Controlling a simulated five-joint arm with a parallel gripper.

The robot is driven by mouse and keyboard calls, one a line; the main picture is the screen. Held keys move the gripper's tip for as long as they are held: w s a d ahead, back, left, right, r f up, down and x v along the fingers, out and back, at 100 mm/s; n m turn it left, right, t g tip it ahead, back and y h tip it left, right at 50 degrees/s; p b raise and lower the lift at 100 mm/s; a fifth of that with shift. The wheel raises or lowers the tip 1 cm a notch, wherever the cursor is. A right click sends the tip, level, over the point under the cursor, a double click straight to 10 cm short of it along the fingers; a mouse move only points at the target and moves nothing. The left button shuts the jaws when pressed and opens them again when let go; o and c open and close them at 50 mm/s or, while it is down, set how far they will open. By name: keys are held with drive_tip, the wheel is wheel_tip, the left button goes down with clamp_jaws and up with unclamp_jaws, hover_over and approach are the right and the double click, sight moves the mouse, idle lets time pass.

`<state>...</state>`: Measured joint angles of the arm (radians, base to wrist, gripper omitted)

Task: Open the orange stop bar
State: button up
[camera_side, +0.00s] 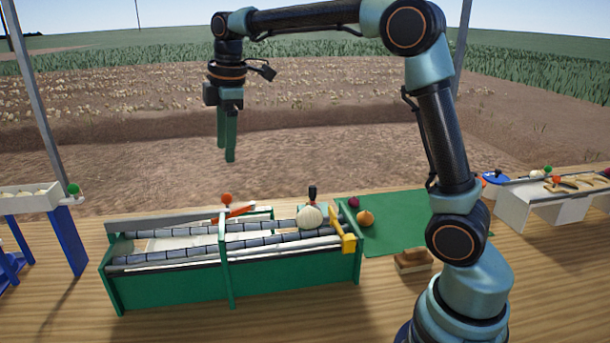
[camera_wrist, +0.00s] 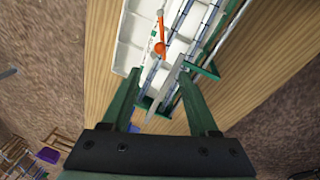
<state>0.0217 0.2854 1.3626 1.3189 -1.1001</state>
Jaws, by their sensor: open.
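The orange stop bar (camera_side: 241,211) is at the far side of the green roller conveyor (camera_side: 170,290), left of its middle. An orange ball knob (camera_side: 227,199) stands by it. In the wrist view the bar (camera_wrist: 161,24) runs up from the knob (camera_wrist: 159,47) beside the rollers, over a white tray (camera_wrist: 133,28). My gripper (camera_side: 226,158) hangs above and beyond the conveyor, fingers down, well clear of the bar. In the wrist view its two green fingers (camera_wrist: 158,76) are apart, with nothing held between them. A white onion (camera_side: 310,217) rests on the rollers near the right end.
A yellow piece (camera_side: 343,235) sits at the conveyor's right end, and a black knob (camera_side: 312,193) stands behind the onion. A green mat (camera_side: 405,235) on the right holds a red onion (camera_side: 353,202) and a yellow onion (camera_side: 365,219). A white chute (camera_side: 30,200) stands at left.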

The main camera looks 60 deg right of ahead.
drive_tip(key=shift+s, duration=0.15)
drive_tip(key=c, duration=0.8)
drive_tip(key=shift+s+r+m, duration=0.1)
drive_tip(key=shift+s+m, duration=0.2)
drive_tip(key=shift+m, duration=0.5)
clamp_jaws()
drive_tip(key=s+f+m+t, duration=0.1)
drive_tip(key=s+m, duration=0.6)
drive_tip(key=m, duration=0.5)
drive_tip(key=w+f, duration=0.7)
drive_tip(key=f, duration=0.3)
drive_tip(key=shift+f, duration=0.15)
